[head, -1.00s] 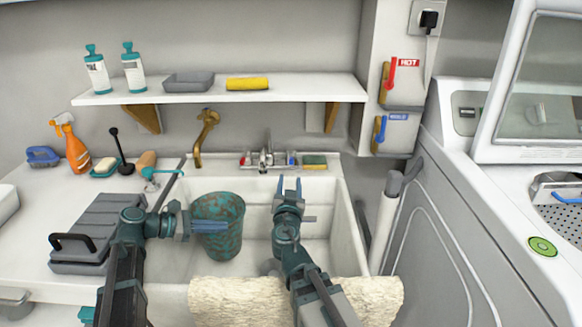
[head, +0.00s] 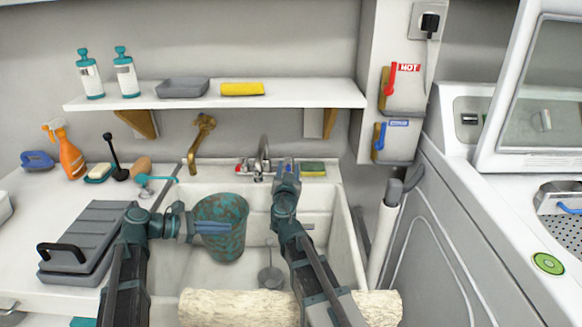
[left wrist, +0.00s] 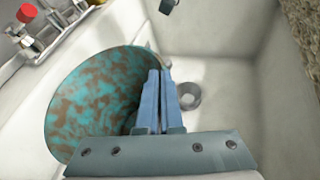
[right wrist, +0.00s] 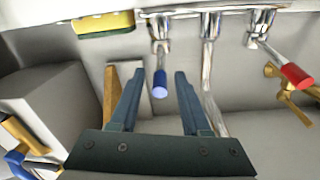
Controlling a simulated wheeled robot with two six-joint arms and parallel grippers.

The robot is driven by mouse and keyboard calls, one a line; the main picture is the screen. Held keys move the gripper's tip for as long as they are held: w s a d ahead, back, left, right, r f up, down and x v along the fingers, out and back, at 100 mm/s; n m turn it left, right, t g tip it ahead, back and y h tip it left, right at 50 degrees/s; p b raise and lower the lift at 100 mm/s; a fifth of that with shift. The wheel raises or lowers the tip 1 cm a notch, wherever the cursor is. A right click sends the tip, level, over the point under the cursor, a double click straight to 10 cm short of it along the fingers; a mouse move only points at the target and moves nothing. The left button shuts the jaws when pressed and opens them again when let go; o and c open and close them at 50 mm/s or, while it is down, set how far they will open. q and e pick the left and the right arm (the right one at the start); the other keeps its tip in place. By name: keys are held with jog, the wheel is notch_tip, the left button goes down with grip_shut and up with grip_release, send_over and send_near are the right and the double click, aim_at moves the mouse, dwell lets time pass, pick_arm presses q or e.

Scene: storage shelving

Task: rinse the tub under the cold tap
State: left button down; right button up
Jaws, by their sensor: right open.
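The tub (head: 222,240), teal with brown mottling, is upright in the white sink's left part; its open mouth shows in the left wrist view (left wrist: 95,100). My left gripper (head: 228,229) is at its rim, fingers close together and apparently shut on the tub wall; the exact contact is hidden. The chrome tap (head: 264,150) stands at the sink's back edge, with a blue-tipped cold lever (right wrist: 160,88) and a red-tipped hot lever (right wrist: 295,74). My right gripper (right wrist: 159,74) is open and empty, the blue tip appearing between its fingers. I see no water running.
A yellow-green sponge (head: 312,169) lies right of the tap. A brass spout (head: 200,140) rises behind the sink. A rolled cream towel (head: 235,307) lies along the front edge. A shelf (head: 300,92) overhangs the back. The round drain (left wrist: 188,96) is beside the tub.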

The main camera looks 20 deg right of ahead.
jog(key=shift+w+d, duration=0.1)
jog(key=shift+w, duration=0.2)
grip_shut()
jog(key=shift+s, duration=0.1)
dwell(1.1)
